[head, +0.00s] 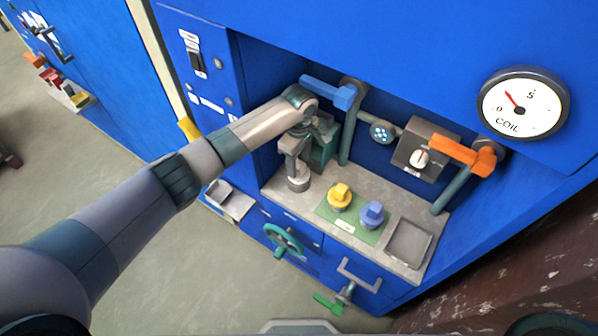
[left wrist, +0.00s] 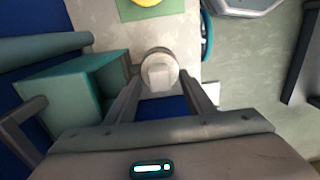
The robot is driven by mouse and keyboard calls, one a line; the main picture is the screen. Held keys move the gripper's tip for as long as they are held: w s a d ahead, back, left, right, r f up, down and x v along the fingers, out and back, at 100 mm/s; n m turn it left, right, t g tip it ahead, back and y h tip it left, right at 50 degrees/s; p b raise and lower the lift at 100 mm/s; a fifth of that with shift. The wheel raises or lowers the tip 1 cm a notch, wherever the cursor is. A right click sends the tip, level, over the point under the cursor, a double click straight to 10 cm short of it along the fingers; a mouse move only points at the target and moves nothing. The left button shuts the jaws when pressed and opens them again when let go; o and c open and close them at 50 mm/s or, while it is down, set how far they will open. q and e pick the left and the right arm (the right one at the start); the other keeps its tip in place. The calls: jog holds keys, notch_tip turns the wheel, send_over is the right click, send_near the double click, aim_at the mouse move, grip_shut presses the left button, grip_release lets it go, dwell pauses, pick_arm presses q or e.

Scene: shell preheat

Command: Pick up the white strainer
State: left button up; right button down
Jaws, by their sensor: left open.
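The white strainer (head: 299,182) looks like a short, pale, round-topped cylinder standing upright on the grey bench top, near its left end. It also shows in the left wrist view (left wrist: 159,60), with a small block-like top. My left gripper (head: 295,163) is directly above and at it, pointing down. In the left wrist view the open fingers (left wrist: 162,80) stand on either side of the strainer's near part, with no clear contact. The fingers partly hide the strainer in the head view. My right gripper is not in view.
A teal open box (head: 325,145) stands close behind the gripper. A yellow knob-like piece (head: 340,196) and a blue one (head: 372,214) sit on a green mat (head: 338,224). A grey tray (head: 431,236) is at right. Pipes with blue (head: 328,92) and orange (head: 463,154) handles rise behind.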

pick_arm(q)
jog(key=shift+f, duration=1.1)
grip_shut()
